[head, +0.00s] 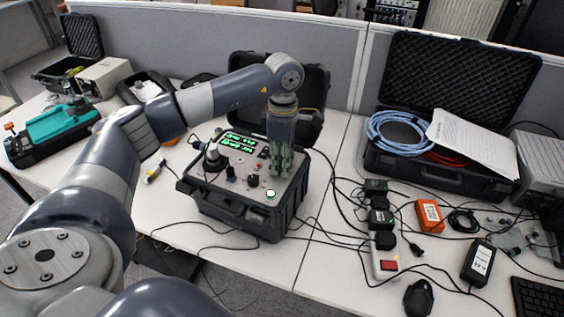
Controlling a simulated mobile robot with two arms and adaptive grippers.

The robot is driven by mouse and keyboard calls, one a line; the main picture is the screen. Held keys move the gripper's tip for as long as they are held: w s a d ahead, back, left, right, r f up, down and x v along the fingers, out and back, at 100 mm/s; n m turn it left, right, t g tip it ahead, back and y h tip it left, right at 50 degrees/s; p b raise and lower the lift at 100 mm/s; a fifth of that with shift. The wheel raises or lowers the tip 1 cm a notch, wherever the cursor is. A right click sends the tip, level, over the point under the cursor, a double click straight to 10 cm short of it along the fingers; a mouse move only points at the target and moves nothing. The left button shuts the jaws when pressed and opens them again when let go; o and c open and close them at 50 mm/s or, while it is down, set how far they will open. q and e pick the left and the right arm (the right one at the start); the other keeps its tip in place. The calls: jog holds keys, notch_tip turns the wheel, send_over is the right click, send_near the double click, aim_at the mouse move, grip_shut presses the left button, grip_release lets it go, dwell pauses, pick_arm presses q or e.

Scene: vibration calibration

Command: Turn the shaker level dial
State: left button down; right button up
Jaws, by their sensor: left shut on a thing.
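The shaker unit (215,185) is a grey panel in an open black case in the middle of the table. Its panel carries a green lit display (238,142), several black knobs (231,173) and a round green-lit spot (270,194) near the front. My left gripper (281,170) points down from above onto the right side of the panel. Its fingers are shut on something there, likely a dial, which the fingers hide. A dark cylindrical part (213,158) stands at the panel's left. My right gripper is not in view.
An open black case (440,178) with blue cable (395,132) and papers (470,140) stands at the right. A power strip (384,262), orange box (429,214), adapters and loose cables lie right of the shaker. A teal device (55,135) is at the left.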

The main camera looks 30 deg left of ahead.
pick_arm(q)
jog(key=c, duration=1.3)
grip_release()
jog(key=shift+c, duration=0.2)
notch_tip(320, 180, up, 12)
jog(key=shift+w+a, duration=0.15)
jog(key=shift+w, duration=0.2)
